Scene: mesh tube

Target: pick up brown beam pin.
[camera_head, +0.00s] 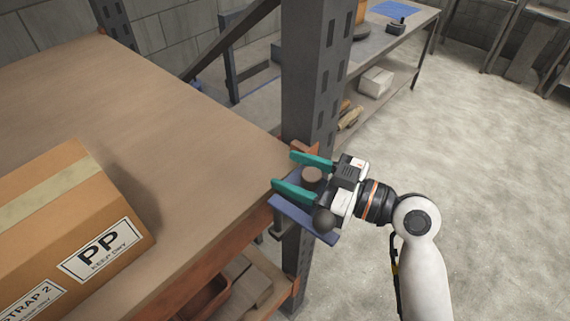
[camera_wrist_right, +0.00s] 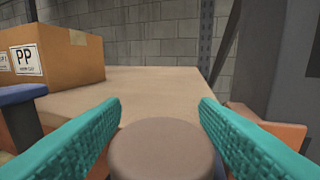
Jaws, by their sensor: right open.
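The brown beam pin (camera_head: 313,178) shows as a round brown knob by the rack post at the table's right corner. In the right wrist view the pin's rounded top (camera_wrist_right: 163,150) is large at the bottom middle, between the two fingers. My right gripper (camera_head: 295,176) has teal fingers, spread apart on either side of the pin. In the right wrist view the fingers (camera_wrist_right: 160,115) show gaps to the pin at their forward ends; contact lower down cannot be told. The pin's lower part is hidden. My left gripper is not in view.
A grey perforated post (camera_head: 312,80) rises right behind the gripper. A blue plate (camera_head: 303,218) lies just below the fingers. A cardboard box marked PP (camera_head: 60,215) stands on the brown table (camera_head: 185,110). Open floor lies to the right.

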